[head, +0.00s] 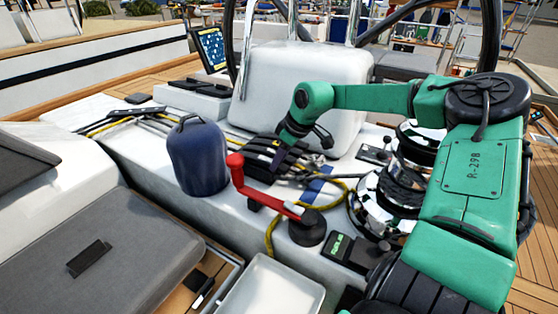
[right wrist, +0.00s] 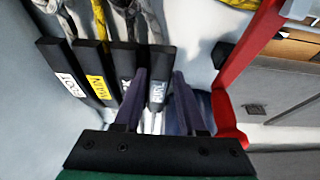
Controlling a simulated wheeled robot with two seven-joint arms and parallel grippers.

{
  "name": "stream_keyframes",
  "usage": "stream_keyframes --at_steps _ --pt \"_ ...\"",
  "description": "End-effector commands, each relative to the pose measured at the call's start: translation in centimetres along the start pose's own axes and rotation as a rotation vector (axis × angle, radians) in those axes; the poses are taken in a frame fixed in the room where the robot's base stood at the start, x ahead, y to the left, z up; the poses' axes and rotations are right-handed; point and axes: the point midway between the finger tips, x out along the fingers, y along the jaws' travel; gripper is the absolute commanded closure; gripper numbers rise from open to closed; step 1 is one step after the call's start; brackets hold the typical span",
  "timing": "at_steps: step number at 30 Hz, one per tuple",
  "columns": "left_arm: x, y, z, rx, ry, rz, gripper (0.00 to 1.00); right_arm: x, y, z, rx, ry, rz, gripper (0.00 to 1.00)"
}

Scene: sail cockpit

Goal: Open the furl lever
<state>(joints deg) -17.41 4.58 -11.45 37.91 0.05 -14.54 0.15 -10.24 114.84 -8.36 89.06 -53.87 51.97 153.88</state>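A bank of black clutch levers (head: 262,158) sits on the white cockpit top. The right wrist view shows these levers side by side, one with a yellow MAIN label (right wrist: 97,90). The rightmost lever (right wrist: 160,75) has a pale label I cannot read surely; it is probably the furl lever. It lies down, level with its neighbours. My right gripper (right wrist: 160,92), also in the head view (head: 286,158), is at the bank with its purple fingers close on both sides of this lever. Whether they press on it is unclear. My left gripper is not in view.
A red-handled winch crank (head: 255,190) stands close beside the bank and shows at right in the wrist view. A blue covered winch (head: 197,158) is left of it, chrome winches (head: 375,205) right. Ropes (head: 150,121) run across the top.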

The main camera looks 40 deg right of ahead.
Motion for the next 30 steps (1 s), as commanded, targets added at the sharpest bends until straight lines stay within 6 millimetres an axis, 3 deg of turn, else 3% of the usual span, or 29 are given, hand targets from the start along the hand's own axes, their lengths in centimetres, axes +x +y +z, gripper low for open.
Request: stream_keyframes --at_steps 6,7,10,30 --pt "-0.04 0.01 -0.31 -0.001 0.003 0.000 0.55 0.09 0.01 -0.05 0.000 0.001 0.000 0.60" --pt "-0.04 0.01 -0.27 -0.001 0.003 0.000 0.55 0.09 0.01 -0.05 0.000 0.001 0.000 0.64" --pt "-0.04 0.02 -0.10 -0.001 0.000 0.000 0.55 0.08 0.01 -0.04 0.000 0.001 0.000 1.00" --pt "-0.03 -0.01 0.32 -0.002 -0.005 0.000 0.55 0.06 0.01 -0.04 0.000 0.001 0.000 1.00"
